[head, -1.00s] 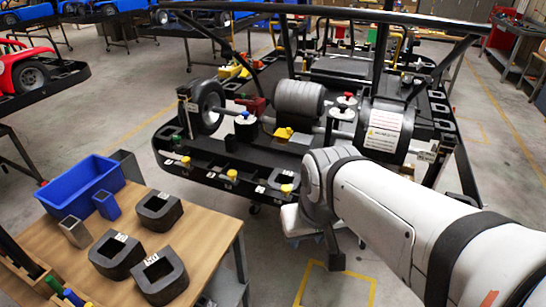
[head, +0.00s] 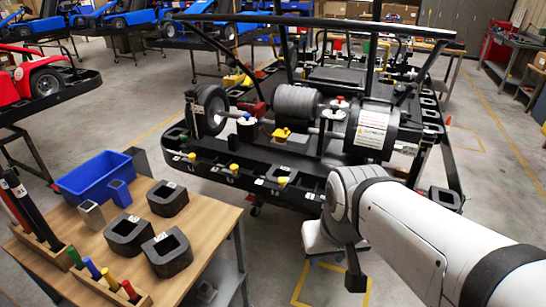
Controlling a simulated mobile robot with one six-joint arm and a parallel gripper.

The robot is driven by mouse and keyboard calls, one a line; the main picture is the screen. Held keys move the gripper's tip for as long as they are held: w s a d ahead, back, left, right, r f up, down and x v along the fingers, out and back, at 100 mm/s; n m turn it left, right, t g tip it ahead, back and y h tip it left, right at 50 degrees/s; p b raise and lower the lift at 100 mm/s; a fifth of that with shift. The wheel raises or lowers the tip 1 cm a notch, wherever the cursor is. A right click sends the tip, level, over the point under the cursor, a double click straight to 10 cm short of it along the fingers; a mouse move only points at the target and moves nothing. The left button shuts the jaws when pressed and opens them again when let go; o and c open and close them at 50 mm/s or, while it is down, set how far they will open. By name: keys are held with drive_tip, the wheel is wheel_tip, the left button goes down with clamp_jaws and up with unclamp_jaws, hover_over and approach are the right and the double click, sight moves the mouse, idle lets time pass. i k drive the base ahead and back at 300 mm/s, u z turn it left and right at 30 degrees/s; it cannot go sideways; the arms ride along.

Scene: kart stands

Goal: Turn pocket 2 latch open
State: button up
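The black kart stand (head: 300,165) fills the middle of the head view. My gripper (head: 355,280) hangs down in front of the stand's front edge, apart from the knobs. Only a narrow dark part of it shows; its opening is hidden.
A wheel (head: 210,110), a ribbed grey cylinder (head: 298,103) and a labelled black drum (head: 372,132) sit on the stand.

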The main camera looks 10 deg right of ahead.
sight(282, 181)
drive_tip(key=z, duration=0.2)
drive_tip(key=i, duration=1.1)
drive_tip(key=z, duration=0.15)
